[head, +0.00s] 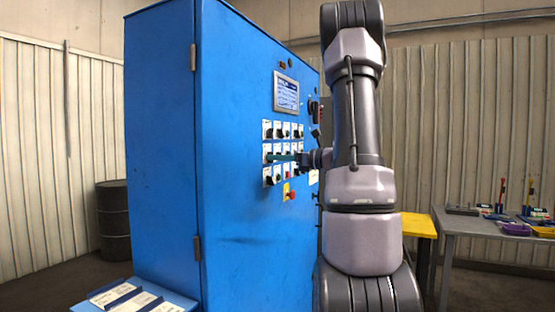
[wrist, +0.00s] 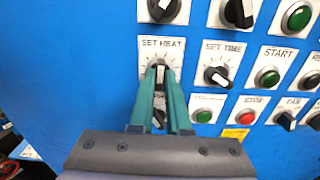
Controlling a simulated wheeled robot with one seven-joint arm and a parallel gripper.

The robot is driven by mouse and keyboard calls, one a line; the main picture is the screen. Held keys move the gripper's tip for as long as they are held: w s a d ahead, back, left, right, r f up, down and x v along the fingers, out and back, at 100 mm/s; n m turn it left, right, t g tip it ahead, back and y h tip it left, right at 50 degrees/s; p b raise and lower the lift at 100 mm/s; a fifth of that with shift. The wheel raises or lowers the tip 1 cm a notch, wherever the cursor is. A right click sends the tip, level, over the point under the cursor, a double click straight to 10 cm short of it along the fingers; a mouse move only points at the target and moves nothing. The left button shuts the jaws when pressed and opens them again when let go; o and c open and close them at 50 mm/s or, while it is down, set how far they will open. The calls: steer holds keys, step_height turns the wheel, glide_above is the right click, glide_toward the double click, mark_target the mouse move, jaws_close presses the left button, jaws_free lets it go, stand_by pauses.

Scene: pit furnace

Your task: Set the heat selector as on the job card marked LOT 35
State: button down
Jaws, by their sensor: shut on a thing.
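The heat selector (wrist: 160,70) is a black knob with a light pointer on a white plate marked SET HEAT, with tick marks around it. My gripper (wrist: 160,76) has its teal fingers shut on this knob, one on each side. The pointer looks roughly upright, but the fingers hide part of it. In the head view my gripper (head: 284,157) reaches the panel from the right and covers the knob. Job cards (head: 110,295) lie at the lower left in the head view; their writing is too small to read, so I cannot tell which is LOT 35.
The blue cabinet (head: 235,215) carries several other knobs and buttons close by, including the SET TIME knob (wrist: 218,76) and the green START button (wrist: 267,77). A display (head: 286,93) sits above. A dark drum (head: 113,220) stands left; a grey table (head: 480,226) stands right.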

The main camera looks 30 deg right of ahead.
steer(key=shift+m, duration=1.2)
steer(key=c, duration=0.9)
jaws_free()
steer(key=v, duration=1)
steer(key=shift+s+d, duration=0.3)
